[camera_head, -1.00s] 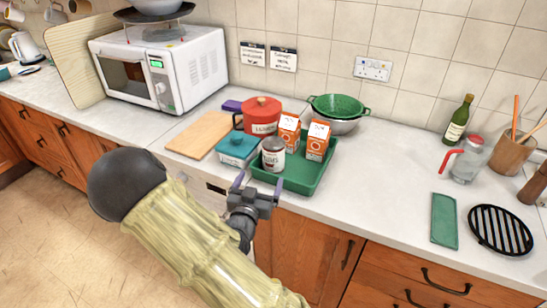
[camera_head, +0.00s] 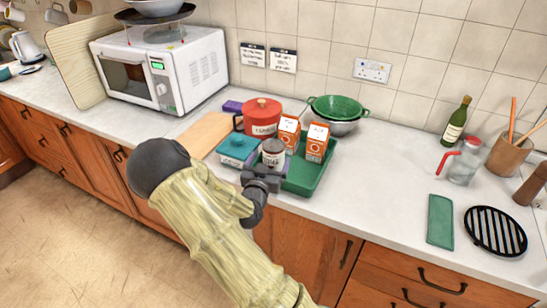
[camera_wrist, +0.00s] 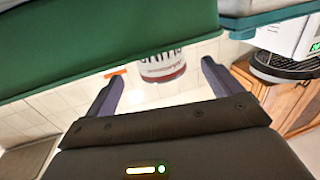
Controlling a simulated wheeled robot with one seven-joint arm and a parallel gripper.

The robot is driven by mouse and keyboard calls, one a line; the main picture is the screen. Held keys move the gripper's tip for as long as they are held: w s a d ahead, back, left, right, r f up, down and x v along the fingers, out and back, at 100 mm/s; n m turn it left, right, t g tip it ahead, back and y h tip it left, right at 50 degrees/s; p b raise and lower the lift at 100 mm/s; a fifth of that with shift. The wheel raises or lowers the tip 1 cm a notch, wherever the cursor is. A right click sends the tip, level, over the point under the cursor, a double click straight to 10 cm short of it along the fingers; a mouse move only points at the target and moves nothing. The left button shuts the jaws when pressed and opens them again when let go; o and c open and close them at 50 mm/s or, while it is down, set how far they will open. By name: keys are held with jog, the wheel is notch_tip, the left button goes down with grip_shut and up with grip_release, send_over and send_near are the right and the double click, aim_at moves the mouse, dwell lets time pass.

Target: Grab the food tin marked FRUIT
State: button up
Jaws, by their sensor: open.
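The food tin (camera_head: 273,152), pale-labelled with a dark lid, stands upright at the front left of the green tray (camera_head: 303,187). Its label is too small to read surely in the head view. The tin also shows in the wrist view (camera_wrist: 164,67), between the fingers, with part of its lettering cut off by a green edge. My gripper (camera_head: 266,168) is open just in front of the tin, its fingers towards either side of it. In the wrist view my gripper (camera_wrist: 162,74) shows a gap around the tin; I see no clear contact.
A green colander (camera_head: 338,106) stands farther back.

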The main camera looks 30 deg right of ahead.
aim_at(270, 154)
jog(key=x, duration=0.1)
jog(key=p+x, duration=0.1)
jog(key=x, duration=0.3)
jog(key=shift+r+p, duration=0.3)
jog(key=shift+a, duration=0.1)
jog(key=c, duration=1.4)
jog(key=shift+r, duration=0.1)
notch_tip(270, 154, up, 10)
jog(key=shift+f+b, duration=0.1)
jog(key=shift+b, duration=0.4)
